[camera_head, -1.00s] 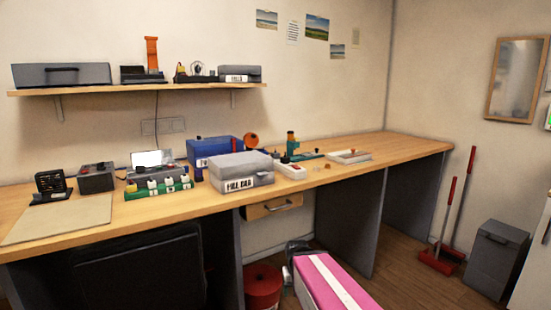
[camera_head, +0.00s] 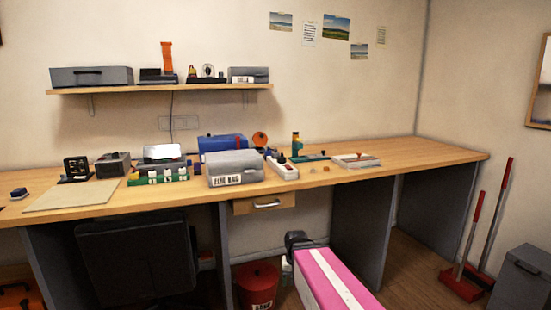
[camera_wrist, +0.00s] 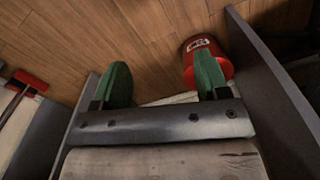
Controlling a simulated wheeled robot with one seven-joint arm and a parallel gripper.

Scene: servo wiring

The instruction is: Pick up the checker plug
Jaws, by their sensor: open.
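My gripper is open and empty in the wrist view, its two green fingertips (camera_wrist: 162,84) apart above the wooden floor. In the head view its dark end (camera_head: 297,240) is low in front of the workbench, below the top. I cannot pick out the checker plug for certain; the bench parts are too small. A green rack with white blocks (camera_head: 158,176) stands on the bench left of centre. A white strip with dark parts (camera_head: 284,170) lies right of a grey labelled box (camera_head: 235,168). A small blue-black item (camera_head: 19,193) sits at the far left.
The workbench (camera_head: 420,156) is clear at its right end. A beige mat (camera_head: 72,196) lies at left. A black chair (camera_head: 135,262) and a red bin (camera_head: 258,286) stand below the front edge; the bin also shows in the wrist view (camera_wrist: 220,66). A shelf (camera_head: 160,89) hangs above.

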